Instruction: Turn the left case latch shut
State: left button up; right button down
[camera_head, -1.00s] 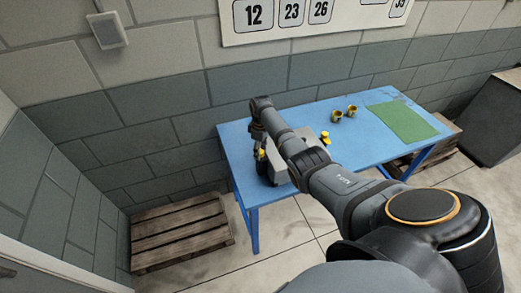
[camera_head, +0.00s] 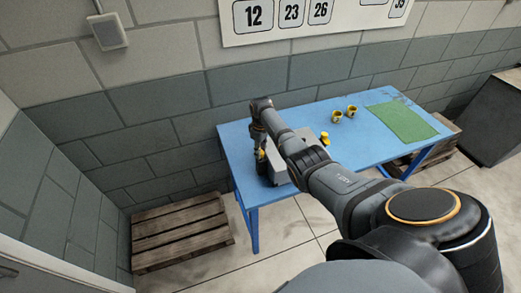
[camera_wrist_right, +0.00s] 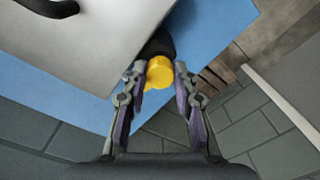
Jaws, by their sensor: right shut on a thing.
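The grey case (camera_head: 279,172) lies at the left end of the blue table, partly hidden by my right arm. In the right wrist view its pale face (camera_wrist_right: 95,40) and a black handle (camera_wrist_right: 46,6) show. The left latch (camera_wrist_right: 160,71), a yellow knob by a black part, is at the case's edge. My right gripper (camera_wrist_right: 159,80) is shut on this latch, one finger on each side. In the head view the gripper (camera_head: 261,157) points down at the case's left side. The latch's exact turn is hard to read. My left gripper is not in view.
Another yellow piece (camera_head: 325,138) shows beyond my arm at the case's right. Two yellow-and-dark cups (camera_head: 344,114) and a green mat (camera_head: 402,121) are on the blue table (camera_head: 375,150). A wooden pallet (camera_head: 180,232) lies on the floor at left. A block wall stands behind.

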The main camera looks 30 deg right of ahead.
jog(key=m+p, duration=0.1)
jog(key=m, duration=0.2)
jog(key=shift+r+m, duration=0.1)
jog(key=shift+m, duration=0.2)
jog(key=m+p, duration=0.1)
jog(key=m, duration=0.3)
jog(key=shift+m, duration=0.3)
jog(key=m+p, duration=0.1)
jog(key=m, duration=0.3)
jog(key=shift+m+p, duration=0.45)
jog(key=shift+m, duration=1.75)
jog(key=c, duration=1)
grip_release()
jog(key=shift+c, duration=0.2)
